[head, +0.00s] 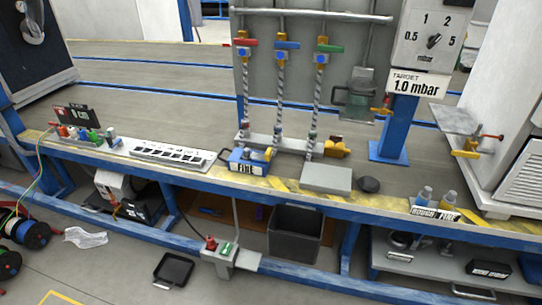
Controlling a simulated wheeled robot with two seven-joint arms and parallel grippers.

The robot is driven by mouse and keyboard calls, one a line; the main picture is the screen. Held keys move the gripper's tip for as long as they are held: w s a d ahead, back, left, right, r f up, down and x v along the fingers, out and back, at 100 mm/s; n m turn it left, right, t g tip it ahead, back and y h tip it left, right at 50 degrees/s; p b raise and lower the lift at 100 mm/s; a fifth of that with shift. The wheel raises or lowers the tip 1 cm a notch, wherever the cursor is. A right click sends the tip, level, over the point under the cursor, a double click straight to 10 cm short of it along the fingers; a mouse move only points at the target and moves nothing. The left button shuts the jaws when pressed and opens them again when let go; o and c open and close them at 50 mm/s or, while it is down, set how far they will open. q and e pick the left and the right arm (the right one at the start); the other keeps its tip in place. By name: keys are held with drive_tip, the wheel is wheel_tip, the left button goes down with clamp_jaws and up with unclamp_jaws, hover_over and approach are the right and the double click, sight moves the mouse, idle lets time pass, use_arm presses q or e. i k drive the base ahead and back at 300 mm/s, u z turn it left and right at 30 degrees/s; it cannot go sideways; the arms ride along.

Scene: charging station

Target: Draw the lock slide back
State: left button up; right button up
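No part is clearly recognisable as the lock slide at this size. A yellow latch-like part (466,150) with a red-tipped rod (490,136) sits on the front of the white cabinet at the right. A yellow and dark fitting (338,148) stands on the bench right of the hoses. A blue block (247,160) with a label that seems to read FINE and a yellow part on top sits near the bench's middle. Neither of my grippers is in view.
The bench (365,203) has a yellow-striped front edge. Three braided hoses (279,95) with coloured valve handles hang at the back. A dial box (433,38) stands on a blue post (397,125). A grey bin (294,233) stands below; a black tray (173,270) lies on the floor.

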sight(266, 157)
drive_tip(key=z, duration=0.35)
drive_tip(key=i, duration=1.3)
drive_tip(key=u, duration=0.2)
